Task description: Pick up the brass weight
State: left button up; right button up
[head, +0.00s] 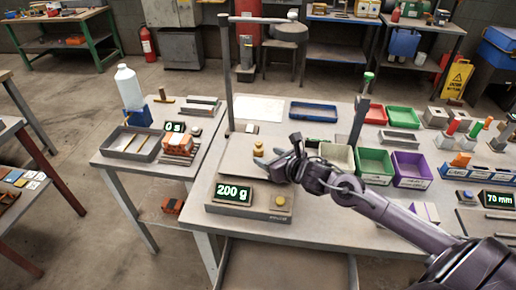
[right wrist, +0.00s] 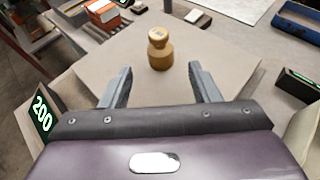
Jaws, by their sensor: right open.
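The brass weight (head: 257,148) stands upright on a pale flat plate (head: 230,165) in the head view. It also shows in the right wrist view (right wrist: 160,52), knob up, beyond the fingertips. My right gripper (head: 268,160) is open and reaches in from the right, just on the near side of the weight. In the right wrist view its two fingers (right wrist: 160,85) are spread to either side of the weight's line, with a gap between them and the weight. Nothing is between the fingers. My left gripper is not in view.
A thin upright post (head: 229,75) stands behind left. Green (head: 374,165) and purple (head: 411,168) bins stand right of the gripper. A blue tray (head: 313,111) lies behind.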

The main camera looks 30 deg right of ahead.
aim_at(262, 152)
jog(key=x, duration=0.3)
jog(key=shift+w+p, duration=0.2)
jog(key=shift+p, duration=0.2)
jog(key=shift+w+f, duration=0.1)
jog(key=shift+w, duration=0.1)
jog(key=shift+s, duration=0.1)
jog(key=shift+c, duration=1.8)
jog(key=c, duration=0.7)
grip_shut()
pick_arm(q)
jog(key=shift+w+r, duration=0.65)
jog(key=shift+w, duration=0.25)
